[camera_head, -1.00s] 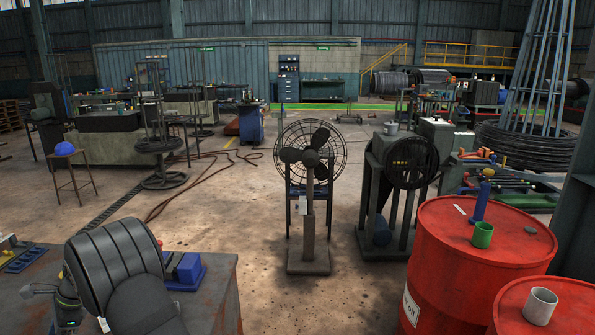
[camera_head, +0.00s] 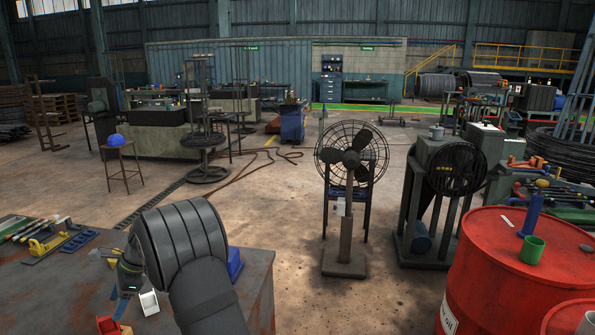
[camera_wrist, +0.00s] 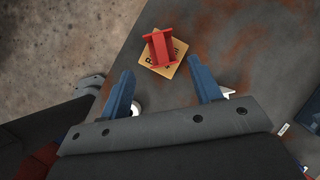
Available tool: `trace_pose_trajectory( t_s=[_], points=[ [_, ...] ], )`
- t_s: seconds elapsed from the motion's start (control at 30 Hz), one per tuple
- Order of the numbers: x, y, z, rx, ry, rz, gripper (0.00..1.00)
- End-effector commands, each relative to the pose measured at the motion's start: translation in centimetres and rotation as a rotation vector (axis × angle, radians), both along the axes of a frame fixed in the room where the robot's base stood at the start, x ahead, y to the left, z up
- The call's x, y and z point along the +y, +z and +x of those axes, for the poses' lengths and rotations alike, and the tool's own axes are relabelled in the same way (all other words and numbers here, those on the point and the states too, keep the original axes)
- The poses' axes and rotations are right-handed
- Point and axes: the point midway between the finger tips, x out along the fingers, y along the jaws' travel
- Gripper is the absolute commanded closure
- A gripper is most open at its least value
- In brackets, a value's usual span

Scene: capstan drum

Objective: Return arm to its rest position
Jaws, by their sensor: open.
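My gripper (camera_wrist: 161,66) shows in the wrist view with two blue fingers spread apart and nothing between them. In the head view it is at the lower left (camera_head: 121,306), over the workbench, partly beside my dark ribbed arm. A red I-shaped piece (camera_wrist: 160,48) lies on a tan square plate with lettering (camera_wrist: 172,64), just beyond the fingertips in the wrist view. The gap between the piece and the fingers is hard to judge.
The rusty grey workbench (camera_head: 65,290) carries a yellow tool (camera_head: 45,245), blue holders (camera_head: 78,241) and a small white box (camera_head: 149,303). A pedestal fan (camera_head: 350,170) and a red drum (camera_head: 510,260) stand to the right. Open floor lies between.

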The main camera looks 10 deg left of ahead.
Motion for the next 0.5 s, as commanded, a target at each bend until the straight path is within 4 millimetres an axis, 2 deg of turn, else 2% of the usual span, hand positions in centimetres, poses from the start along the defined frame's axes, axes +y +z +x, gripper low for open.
trace_pose_trajectory(
  t_s=[0.4, 0.43, 0.5],
  points=[
    [3.5, -7.3, -2.7, -0.001, 0.0, -0.001, 0.42],
    [3.5, -7.0, -2.6, -0.003, -0.001, 0.003, 0.42],
    [3.5, -5.0, -2.5, -0.005, -0.001, 0.007, 0.42]
  ],
)
